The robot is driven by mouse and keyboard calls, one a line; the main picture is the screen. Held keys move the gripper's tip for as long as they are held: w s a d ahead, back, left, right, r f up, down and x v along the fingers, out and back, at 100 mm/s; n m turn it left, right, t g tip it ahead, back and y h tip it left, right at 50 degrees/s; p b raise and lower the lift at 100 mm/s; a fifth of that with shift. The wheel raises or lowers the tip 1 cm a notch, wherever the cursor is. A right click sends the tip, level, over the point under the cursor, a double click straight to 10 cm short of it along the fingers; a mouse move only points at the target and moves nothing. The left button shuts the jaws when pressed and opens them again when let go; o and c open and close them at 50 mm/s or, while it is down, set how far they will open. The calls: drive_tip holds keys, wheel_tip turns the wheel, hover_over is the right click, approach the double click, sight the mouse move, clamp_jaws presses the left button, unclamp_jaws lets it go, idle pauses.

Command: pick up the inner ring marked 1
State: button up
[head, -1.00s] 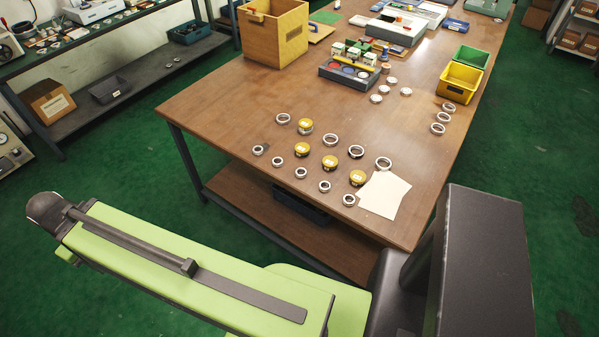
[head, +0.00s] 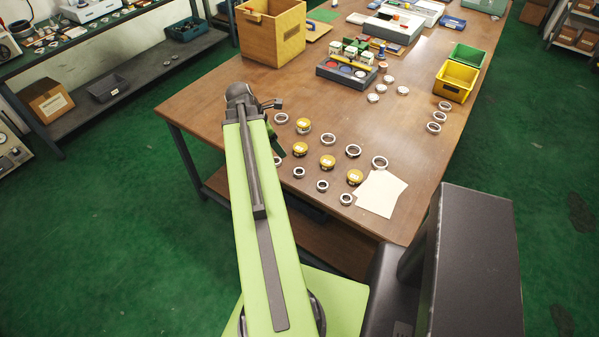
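Several small silver rings lie in a front row on the wooden table, such as one at the right end (head: 346,199), one in the middle (head: 322,186) and one further left (head: 299,172). No numbers on the rings are readable at this size, so I cannot tell which is marked 1. My gripper (head: 274,140) is above the table's left front edge, by the left end of the rows. It is small and mostly behind the arm; its fingers are not clear.
Yellow-topped rings (head: 327,162) and larger silver rings (head: 353,151) lie behind the small ones. A white sheet (head: 381,194) lies at the right. A wooden box (head: 272,35), a grey tray (head: 345,72) and a yellow bin (head: 454,82) stand further back.

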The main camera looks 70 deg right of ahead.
drive_tip(key=b, duration=1.1)
approach(300, 173)
drive_tip(key=shift+w+f, duration=0.2)
drive_tip(key=shift+f, duration=0.5)
drive_tip(key=shift+s+d+f, duration=0.1)
drive_tip(key=b+x, duration=0.5)
drive_tip(key=shift+s, duration=0.3)
drive_tip(key=shift+r, duration=0.2)
clamp_jaws()
drive_tip(key=shift+r, duration=0.1)
